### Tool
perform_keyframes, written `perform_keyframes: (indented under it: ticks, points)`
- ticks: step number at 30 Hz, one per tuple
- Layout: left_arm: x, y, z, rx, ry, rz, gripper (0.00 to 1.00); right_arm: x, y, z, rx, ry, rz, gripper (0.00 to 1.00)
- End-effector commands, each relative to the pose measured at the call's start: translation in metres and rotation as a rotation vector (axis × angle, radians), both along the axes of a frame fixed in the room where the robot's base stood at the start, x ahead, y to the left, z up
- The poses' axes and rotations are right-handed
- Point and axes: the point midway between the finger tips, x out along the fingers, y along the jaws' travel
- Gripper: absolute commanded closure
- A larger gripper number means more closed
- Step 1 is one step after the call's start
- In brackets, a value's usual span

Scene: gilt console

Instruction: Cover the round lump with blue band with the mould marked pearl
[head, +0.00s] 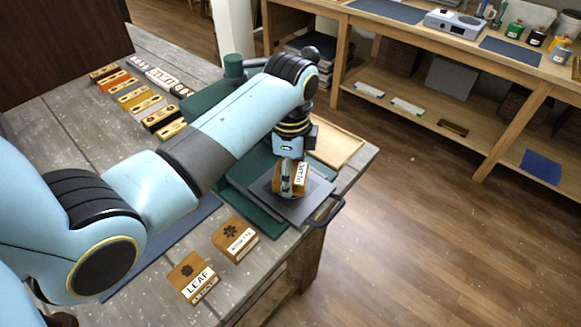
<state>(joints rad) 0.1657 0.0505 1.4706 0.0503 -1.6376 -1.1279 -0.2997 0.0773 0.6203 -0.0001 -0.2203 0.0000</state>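The wooden mould marked PEARL (302,176) is at a grey square plate (312,207) near the table's right corner. My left gripper (287,178) is right at this mould, pointing down, with a finger against its side. It looks shut on the mould. I cannot tell whether the mould touches the plate. The round lump with blue band is not visible; the mould and gripper hide the middle of the plate. My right gripper is not in view.
A mould marked LEAF (193,276) and another labelled mould (236,239) stand at the front edge. Several coloured blocks (133,95) line the back left. A green base (250,208) with a dark handle (329,212) surrounds the plate. A workbench (440,45) stands beyond the floor.

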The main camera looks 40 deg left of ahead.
Motion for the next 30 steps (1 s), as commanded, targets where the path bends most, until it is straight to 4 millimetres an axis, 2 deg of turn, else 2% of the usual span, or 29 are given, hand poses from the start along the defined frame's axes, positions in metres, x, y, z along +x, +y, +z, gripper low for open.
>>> perform_keyframes:
  ticks: [18,19,24,30]
  points:
    - [0.0,0.0001,-0.0027,0.0,0.0,0.0,0.72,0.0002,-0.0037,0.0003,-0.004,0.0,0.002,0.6]
    - [0.0,0.0001,-0.0027,0.0,0.0,0.0,0.34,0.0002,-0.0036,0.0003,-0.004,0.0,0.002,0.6]
    - [0.0,0.0001,-0.0027,0.0,0.0,0.0,0.12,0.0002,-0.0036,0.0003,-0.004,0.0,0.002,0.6]
    - [0.0,0.0001,-0.0027,0.0,0.0,0.0,0.1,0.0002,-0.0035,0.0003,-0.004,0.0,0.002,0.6]
